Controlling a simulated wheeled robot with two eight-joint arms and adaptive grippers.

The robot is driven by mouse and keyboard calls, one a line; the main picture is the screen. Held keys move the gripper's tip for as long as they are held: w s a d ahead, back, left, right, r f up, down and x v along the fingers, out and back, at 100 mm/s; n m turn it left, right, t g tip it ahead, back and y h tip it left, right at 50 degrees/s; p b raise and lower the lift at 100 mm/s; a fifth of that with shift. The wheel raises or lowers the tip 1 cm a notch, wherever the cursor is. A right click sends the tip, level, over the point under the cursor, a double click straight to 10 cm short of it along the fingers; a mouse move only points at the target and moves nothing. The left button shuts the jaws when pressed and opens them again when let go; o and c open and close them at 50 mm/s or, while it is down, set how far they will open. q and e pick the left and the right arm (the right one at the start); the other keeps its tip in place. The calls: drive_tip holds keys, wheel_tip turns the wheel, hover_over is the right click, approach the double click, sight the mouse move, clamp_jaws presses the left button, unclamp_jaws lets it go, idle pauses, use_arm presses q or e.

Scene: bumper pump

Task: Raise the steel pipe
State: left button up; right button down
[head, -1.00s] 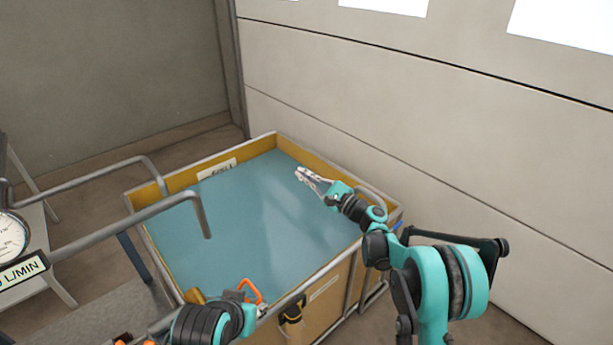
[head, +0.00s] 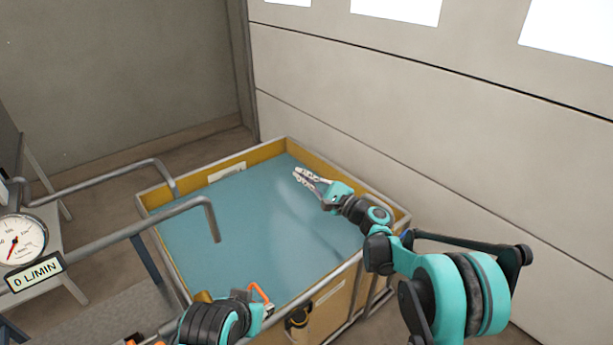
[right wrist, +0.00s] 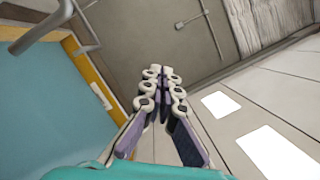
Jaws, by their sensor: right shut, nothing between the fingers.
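Two bent grey metal pipes reach from the left over the tank in the head view. The nearer pipe (head: 128,231) ends in a downward bend above the blue surface, and the farther pipe (head: 95,180) bends down at the tank's left rim. I cannot tell which is the steel pipe. My right gripper (head: 299,173) is shut and empty above the tank, to the right of the nearer pipe's end and apart from it. The right wrist view shows its fingers (right wrist: 163,75) together and a grey pipe (right wrist: 42,28) at upper left. My left arm shows at the bottom; its fingers are unclear.
The yellow-walled tank (head: 158,195) has a metal frame and a flat blue surface inside. A dial gauge (head: 20,240) and a sign reading 0 L/MIN (head: 36,273) stand at left. An orange loop (head: 258,292) shows by the front rim. A panelled wall (head: 420,130) rises behind.

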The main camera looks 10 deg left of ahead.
drive_tip(key=shift+s+a+r+n+p, duration=0.3)
drive_tip(key=shift+s+a+r, duration=0.1)
drive_tip(key=shift+s+r, duration=0.15)
drive_tip(key=shift+s+a+r+n+p, duration=0.2)
drive_tip(key=shift+s+a+r+p, duration=0.15)
drive_tip(key=shift+r, duration=0.3)
idle(0.6)
drive_tip(key=s+d+f+n+g+h, duration=0.1)
drive_tip(key=s+d+f+n+h, duration=0.2)
drive_tip(key=s+d, duration=0.8)
drive_tip(key=s+d+f+n+g+h, duration=0.1)
drive_tip(key=s+d+f+n+h, duration=0.3)
drive_tip(key=s+d+h, duration=0.4)
drive_tip(key=s+d+f+n+h+b, duration=0.1)
drive_tip(key=s+d+f+n+h, duration=0.3)
drive_tip(key=s+d, duration=1)
drive_tip(key=shift+s+d+n+g+h, duration=0.3)
drive_tip(key=shift+s+n+g+h, duration=0.1)
drive_tip(key=shift+s+n+h, duration=0.55)
drive_tip(key=shift+f, duration=0.1)
